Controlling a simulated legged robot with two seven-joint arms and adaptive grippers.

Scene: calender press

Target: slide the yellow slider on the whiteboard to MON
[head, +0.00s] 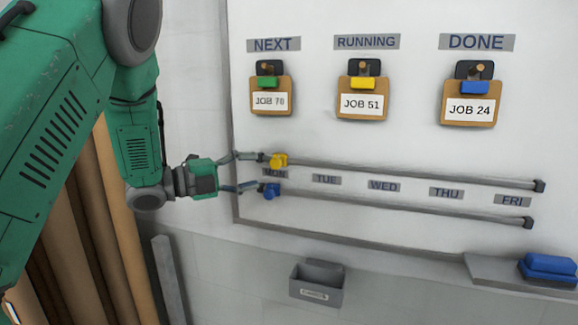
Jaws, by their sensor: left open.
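The whiteboard (400,140) fills most of the head view. The yellow slider (278,161) is at the left end of the upper rail (420,174), just above the MON label (274,173), which is partly covered. My left gripper (252,171) is open and reaches in from the left, its fingers spread one above the other. Its upper fingertip appears close to the left side of the yellow slider; I cannot tell if they touch. The lower fingertip appears near the blue slider (270,191). My right gripper is not in view.
The blue slider sits at the left end of the lower rail (420,207). Labels TUE to FRI run rightward between the rails. Job cards hang above. A grey box (316,283) is below, and a blue eraser (547,267) lies on a tray at right. Brown rolls (85,240) stand at left.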

